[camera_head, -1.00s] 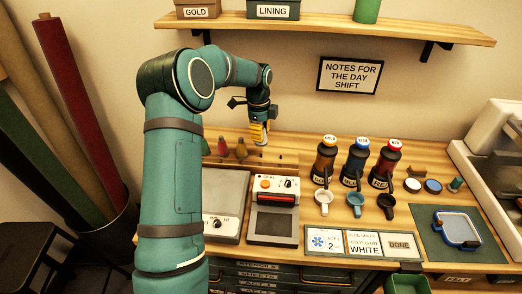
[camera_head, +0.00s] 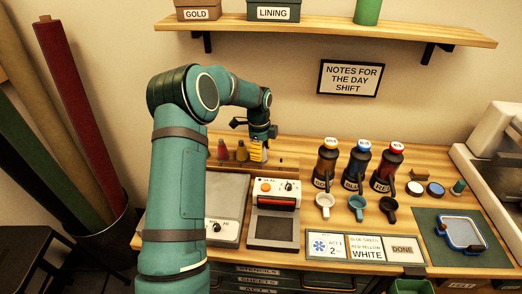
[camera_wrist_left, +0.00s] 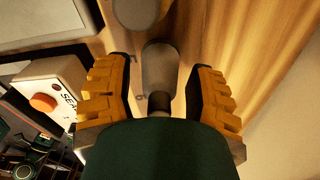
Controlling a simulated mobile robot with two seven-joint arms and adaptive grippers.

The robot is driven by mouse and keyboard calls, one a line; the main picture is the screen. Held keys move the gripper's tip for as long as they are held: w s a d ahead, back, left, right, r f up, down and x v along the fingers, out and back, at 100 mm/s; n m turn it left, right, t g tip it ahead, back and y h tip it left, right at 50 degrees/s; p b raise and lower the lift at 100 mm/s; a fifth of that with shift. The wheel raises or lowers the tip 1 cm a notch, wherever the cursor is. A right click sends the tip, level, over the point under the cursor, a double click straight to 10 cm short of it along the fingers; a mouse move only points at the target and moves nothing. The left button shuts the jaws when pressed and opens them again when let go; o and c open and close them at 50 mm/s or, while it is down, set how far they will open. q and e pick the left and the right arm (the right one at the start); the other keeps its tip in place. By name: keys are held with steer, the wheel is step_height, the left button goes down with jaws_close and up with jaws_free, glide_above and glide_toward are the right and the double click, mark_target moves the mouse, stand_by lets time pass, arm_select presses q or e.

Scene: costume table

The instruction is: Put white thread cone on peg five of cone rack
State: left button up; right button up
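My left gripper (camera_head: 258,151) is low over the back of the bench, its yellow fingers beside the row of thread cones. In the left wrist view the fingers (camera_wrist_left: 158,95) are wide apart. Between them is a shaded grey-white, dark-tipped piece, apparently the white thread cone (camera_wrist_left: 160,68), with a gap to each finger. A red cone (camera_head: 222,150) and a yellow-orange cone (camera_head: 241,152) stand to the left in the head view. The cone rack and peg five cannot be told apart clearly behind the gripper. My right gripper is not in view.
A sealing machine (camera_head: 275,205) with an orange button stands in front of the gripper. Several bottles and small cups stand to its right. A card strip (camera_head: 365,248) lies at the front edge. Bench to the right of the gripper is partly clear.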

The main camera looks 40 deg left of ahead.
arm_select(q)
steer(key=r+p, duration=0.1)
steer(key=r, duration=0.7)
steer(key=r+p, duration=0.1)
steer(key=r, duration=0.3)
steer(key=shift+s+a+r+p, duration=0.1)
steer(key=shift+a+r+p, duration=0.05)
steer(key=shift+a+p, duration=0.2)
